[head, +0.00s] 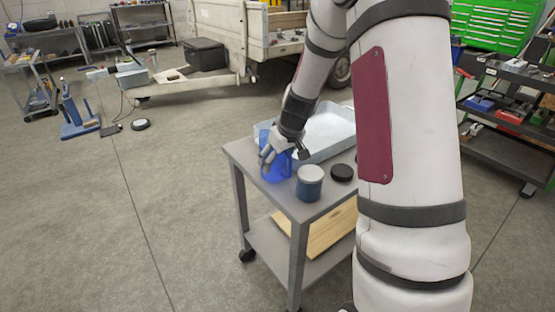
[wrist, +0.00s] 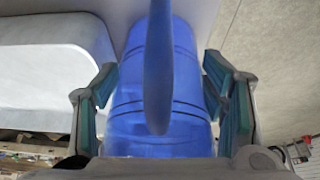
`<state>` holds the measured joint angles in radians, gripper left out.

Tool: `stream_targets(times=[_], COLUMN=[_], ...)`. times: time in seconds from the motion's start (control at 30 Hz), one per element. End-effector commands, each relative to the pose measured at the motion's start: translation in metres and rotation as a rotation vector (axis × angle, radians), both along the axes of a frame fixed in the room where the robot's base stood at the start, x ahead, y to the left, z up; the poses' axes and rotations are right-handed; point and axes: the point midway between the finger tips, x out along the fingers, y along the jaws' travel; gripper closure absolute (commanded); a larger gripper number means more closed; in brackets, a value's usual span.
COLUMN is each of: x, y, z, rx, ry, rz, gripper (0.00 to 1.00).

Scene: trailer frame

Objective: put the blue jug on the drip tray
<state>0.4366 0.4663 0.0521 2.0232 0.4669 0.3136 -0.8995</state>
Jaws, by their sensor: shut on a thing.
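The blue jug (head: 277,169) stands near the left end of the grey cart top in the head view. My gripper (head: 270,155) is at the jug, shut on it. In the wrist view the jug (wrist: 160,100) fills the middle, between the two teal-padded fingers of my gripper (wrist: 160,95). A blue strip, likely the jug's handle, runs down the front of it. The drip tray (head: 327,131) is a wide, shallow, pale grey-blue tray on the cart behind the jug. Its pale edge also shows at the left of the wrist view (wrist: 50,75). I cannot tell whether the jug's base touches the cart.
A blue-grey jar with a pale lid (head: 309,183) and a black round lid (head: 342,172) stand on the cart top (head: 272,194) at the front. A wooden board (head: 312,236) lies on its lower shelf.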

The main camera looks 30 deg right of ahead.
Motion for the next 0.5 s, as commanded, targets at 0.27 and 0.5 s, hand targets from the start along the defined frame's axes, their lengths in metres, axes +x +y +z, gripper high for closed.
stream_targets(times=[0.27, 0.5], x=[0.0005, 0.0001], y=[-0.0002, 0.0000], z=[-0.0015, -0.0014], rx=[-0.001, 0.000], ry=[-0.001, -0.001], rz=[0.000, 0.000], gripper=[0.63, 0.14])
